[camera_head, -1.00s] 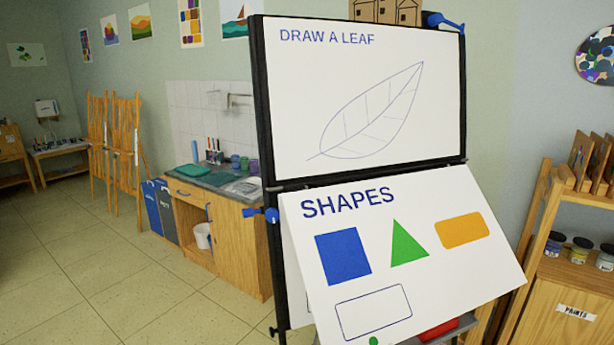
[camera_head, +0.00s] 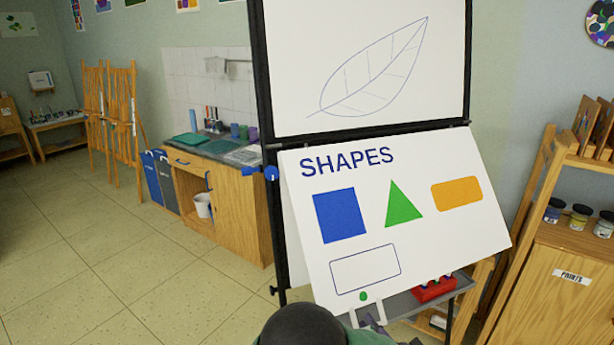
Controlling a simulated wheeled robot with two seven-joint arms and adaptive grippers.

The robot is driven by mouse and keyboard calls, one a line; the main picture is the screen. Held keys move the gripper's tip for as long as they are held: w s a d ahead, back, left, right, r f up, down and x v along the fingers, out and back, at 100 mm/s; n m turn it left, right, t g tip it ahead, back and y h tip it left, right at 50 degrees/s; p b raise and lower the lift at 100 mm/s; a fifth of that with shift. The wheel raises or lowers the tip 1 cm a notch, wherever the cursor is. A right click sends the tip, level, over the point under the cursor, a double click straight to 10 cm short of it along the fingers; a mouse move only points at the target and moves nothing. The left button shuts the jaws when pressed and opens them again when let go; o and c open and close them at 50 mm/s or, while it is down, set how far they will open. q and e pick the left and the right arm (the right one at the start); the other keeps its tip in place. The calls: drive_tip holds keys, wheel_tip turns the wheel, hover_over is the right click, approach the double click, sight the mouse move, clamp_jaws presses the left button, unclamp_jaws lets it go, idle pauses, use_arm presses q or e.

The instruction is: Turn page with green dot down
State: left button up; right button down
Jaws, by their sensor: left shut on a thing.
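The white SHAPES page (camera_head: 440,225) hangs from the middle of the easel. It shows a blue square, a green triangle, an orange bar and an outlined rectangle. Its lower edge stands out from the easel toward me. The green dot (camera_head: 363,296) is near that lower edge. My left gripper (camera_head: 367,311) is at the edge just below the dot, shut on the page; its fingers are partly in view at the bottom of the picture. Above, the upper page with a leaf drawing (camera_head: 300,70) lies flat on the board. My right gripper is not in view.
A blue knob (camera_head: 271,174) sits at the easel's left side. A grey tray (camera_head: 400,306) with a red box (camera_head: 434,289) is below the page. A wooden shelf (camera_head: 560,280) with paint jars stands close on the right. The floor on the left is open.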

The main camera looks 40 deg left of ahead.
use_arm(q)
drive_tip(key=shift+w+a+f+b, duration=0.4)
drive_tip(key=shift+a+f+b, duration=0.2)
drive_tip(key=shift+a+f, duration=0.1)
drive_tip(key=shift+w+a+f+b, duration=0.35)
drive_tip(key=shift+a+f+b, duration=0.2)
drive_tip(key=shift+f, duration=0.1)
drive_tip(key=o, duration=0.6)
drive_tip(key=shift+o, duration=0.2)
drive_tip(key=shift+d+r, duration=0.1)
drive_tip(key=shift+r, duration=0.05)
drive_tip(key=r+v, duration=0.1)
drive_tip(key=v, duration=1)
drive_tip(key=shift+d+r, duration=0.3)
drive_tip(key=shift+r, duration=0.05)
idle(0.9)
drive_tip(key=shift+s, duration=0.15)
idle(0.4)
